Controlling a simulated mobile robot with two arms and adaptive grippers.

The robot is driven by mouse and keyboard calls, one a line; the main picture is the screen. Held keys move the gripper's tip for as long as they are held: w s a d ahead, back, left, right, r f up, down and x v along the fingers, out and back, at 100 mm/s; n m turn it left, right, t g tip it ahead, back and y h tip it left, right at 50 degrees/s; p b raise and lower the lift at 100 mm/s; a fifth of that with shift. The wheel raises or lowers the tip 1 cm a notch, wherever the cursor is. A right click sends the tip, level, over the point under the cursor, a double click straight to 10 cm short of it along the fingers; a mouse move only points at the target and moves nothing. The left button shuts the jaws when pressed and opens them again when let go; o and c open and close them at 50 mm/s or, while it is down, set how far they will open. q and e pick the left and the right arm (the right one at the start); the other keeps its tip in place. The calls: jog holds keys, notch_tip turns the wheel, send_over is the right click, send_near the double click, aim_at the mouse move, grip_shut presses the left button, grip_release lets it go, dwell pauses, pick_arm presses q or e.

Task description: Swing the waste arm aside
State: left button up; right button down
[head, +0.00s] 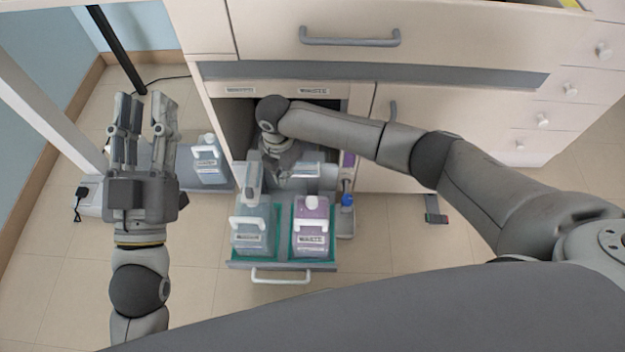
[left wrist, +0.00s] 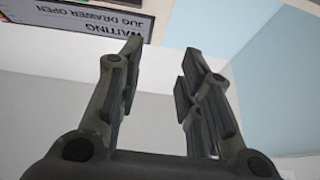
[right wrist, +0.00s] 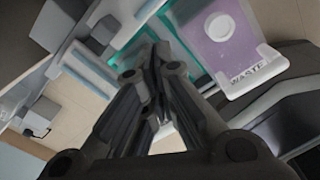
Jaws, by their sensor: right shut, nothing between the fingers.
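A grey arm-like piece (head: 252,182), which looks like the waste arm, reaches over the back of the left jug (head: 252,232) in the pulled-out drawer (head: 283,264). The purple waste jug (head: 312,232) stands beside that jug; it also shows in the right wrist view (right wrist: 222,55). My right gripper (right wrist: 150,65) is shut and empty above the drawer. In the head view my right arm reaches down at the cabinet opening and largely hides this gripper; I cannot tell whether it touches the arm piece. My left gripper (head: 146,100) is open and empty, raised left of the drawer.
The cabinet front (head: 310,35) rises behind the drawer, with another drawer above. A white box with a plug (head: 88,197) lies farther left. A small dark item (head: 435,210) is on the floor at right.

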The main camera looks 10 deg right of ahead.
pick_arm(q)
notch_tip(320, 180, down, 14)
jog(key=a+g+y+p, duration=0.2)
jog(key=g+y+p, duration=0.1)
jog(key=g, duration=0.6)
jog(key=shift+s+f, duration=0.15)
jog(key=shift+f, duration=0.1)
dwell(0.3)
jog(key=shift+a, duration=0.1)
